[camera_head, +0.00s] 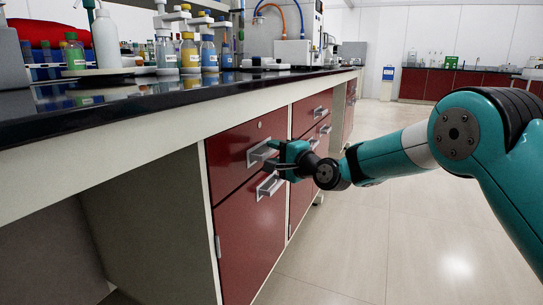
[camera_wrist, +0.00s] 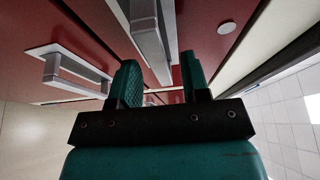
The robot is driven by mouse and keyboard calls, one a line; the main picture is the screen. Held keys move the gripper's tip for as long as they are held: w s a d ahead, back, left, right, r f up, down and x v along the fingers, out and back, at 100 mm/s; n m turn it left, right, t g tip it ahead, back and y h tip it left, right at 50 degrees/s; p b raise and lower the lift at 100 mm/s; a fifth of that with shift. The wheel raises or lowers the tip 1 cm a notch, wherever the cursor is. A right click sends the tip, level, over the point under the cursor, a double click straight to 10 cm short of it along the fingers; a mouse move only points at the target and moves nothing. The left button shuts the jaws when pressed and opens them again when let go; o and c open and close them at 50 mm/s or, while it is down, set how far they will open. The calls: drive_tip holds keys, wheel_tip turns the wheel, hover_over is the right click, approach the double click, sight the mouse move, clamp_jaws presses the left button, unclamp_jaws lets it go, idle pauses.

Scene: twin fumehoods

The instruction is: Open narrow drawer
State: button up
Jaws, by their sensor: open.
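The red top drawer (camera_head: 228,155) under the bench looks shut, its front level with the cabinet. It has a pale bar handle (camera_head: 259,153) and a small round lock. My gripper (camera_head: 283,158) is at the right end of this handle. In the wrist view my open fingers (camera_wrist: 160,82) point at the red front, and the handle bar (camera_wrist: 149,32) runs ahead between their lines. I cannot tell whether the fingers touch it. The round lock (camera_wrist: 227,28) shows to the right. Part of the handle's right end is hidden by my gripper in the head view.
A red door (camera_head: 240,240) with its own handle (camera_head: 270,187) is just below; that handle is at left in the wrist view (camera_wrist: 75,72). More red drawers (camera_head: 308,114) stand farther right. Bottles (camera_head: 190,52) stand on the black bench top (camera_head: 150,100). The floor at right is clear.

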drive_tip(key=shift+x, duration=0.9)
clamp_jaws()
